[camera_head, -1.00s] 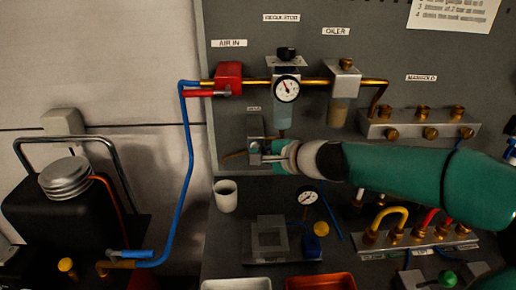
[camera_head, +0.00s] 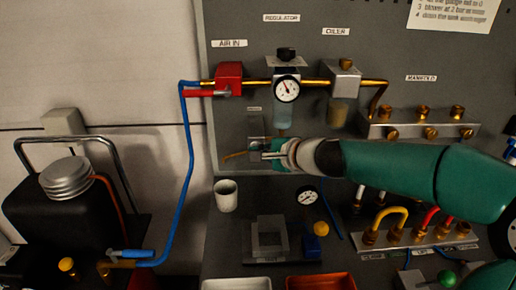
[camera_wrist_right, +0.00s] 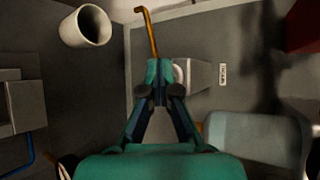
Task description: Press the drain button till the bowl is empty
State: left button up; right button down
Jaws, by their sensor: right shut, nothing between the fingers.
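The regulator bowl (camera_head: 284,118) hangs under the gauge, pale blue and translucent; I cannot tell its liquid level. It also shows large at lower right in the right wrist view (camera_wrist_right: 255,140). A small grey drain block (camera_head: 256,127) sits on the panel left of the bowl, with a brass tube (camera_wrist_right: 149,28) beside it. In the wrist view the block (camera_wrist_right: 200,76) is partly behind my fingers, and the button itself is hard to make out. My right gripper (camera_head: 266,156) is shut and empty just below the block; contact with it is unclear. My left gripper is out of view.
A white cup (camera_head: 226,196) stands on the bench below left. The oiler (camera_head: 341,95) and manifold (camera_head: 418,124) are to the right on the panel. A blue hose (camera_head: 188,150) runs down at left.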

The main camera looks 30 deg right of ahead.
jog(key=shift+s, duration=0.1)
dwell(0.3)
jog(key=shift+s+a+b, duration=0.3)
jog(key=shift+s+a, duration=0.05)
jog(key=shift+s, duration=0.3)
jog(key=shift+s+a+b, duration=0.1)
jog(key=shift+s+a, duration=0.25)
jog(key=shift+s, duration=0.4)
jog(key=shift+s+a+b, duration=0.15)
jog(key=shift+s+a, duration=0.25)
jog(key=shift+s, duration=0.35)
jog(key=shift+s+a+b, duration=0.1)
jog(key=shift+s+a, duration=0.25)
jog(key=shift+s, duration=0.4)
